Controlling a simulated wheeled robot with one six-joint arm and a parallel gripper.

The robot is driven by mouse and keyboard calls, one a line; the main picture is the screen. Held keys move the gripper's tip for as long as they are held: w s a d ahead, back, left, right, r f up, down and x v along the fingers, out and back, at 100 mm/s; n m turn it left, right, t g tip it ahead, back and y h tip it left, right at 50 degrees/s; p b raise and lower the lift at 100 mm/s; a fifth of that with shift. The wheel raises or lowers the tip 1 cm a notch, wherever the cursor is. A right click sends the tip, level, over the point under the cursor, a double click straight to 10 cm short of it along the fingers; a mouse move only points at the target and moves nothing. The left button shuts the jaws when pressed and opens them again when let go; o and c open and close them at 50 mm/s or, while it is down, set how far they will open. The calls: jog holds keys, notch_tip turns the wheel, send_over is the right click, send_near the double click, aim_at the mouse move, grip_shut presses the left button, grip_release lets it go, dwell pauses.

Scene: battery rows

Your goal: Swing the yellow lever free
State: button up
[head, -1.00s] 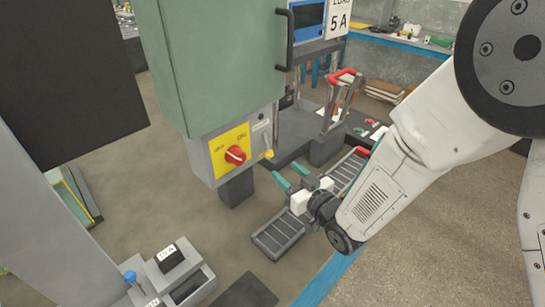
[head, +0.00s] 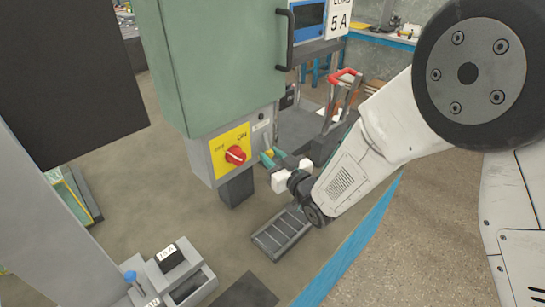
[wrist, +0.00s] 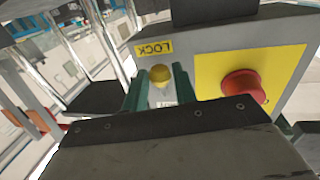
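The yellow lever's round knob (wrist: 160,75) shows in the wrist view, on the side face of a grey box (wrist: 215,50) below a LOCK label. My gripper (wrist: 160,82) has its two teal fingers apart, one on each side of the knob. The gap beside the knob is small, and I cannot tell whether a finger touches it. In the head view my gripper (head: 268,157) is at the box's right side, with the yellow knob (head: 270,153) partly hidden between the fingers. The lever's stem is mostly hidden.
A red rotary switch (head: 236,154) on a yellow plate sits on the box's front, close to my fingers. A green cabinet (head: 215,65) hangs above. A trolley with a red handle (head: 345,73) stands behind. A grey slotted tray (head: 282,233) lies on the floor below.

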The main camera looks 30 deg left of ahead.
jog(key=c, duration=0.4)
jog(key=shift+w+d+f+n, duration=0.1)
jog(key=shift+w+n, duration=0.45)
jog(key=shift+n, duration=0.65)
jog(key=o, duration=1)
jog(key=shift+c, duration=0.2)
jog(key=v, duration=0.8)
jog(key=shift+f, duration=0.15)
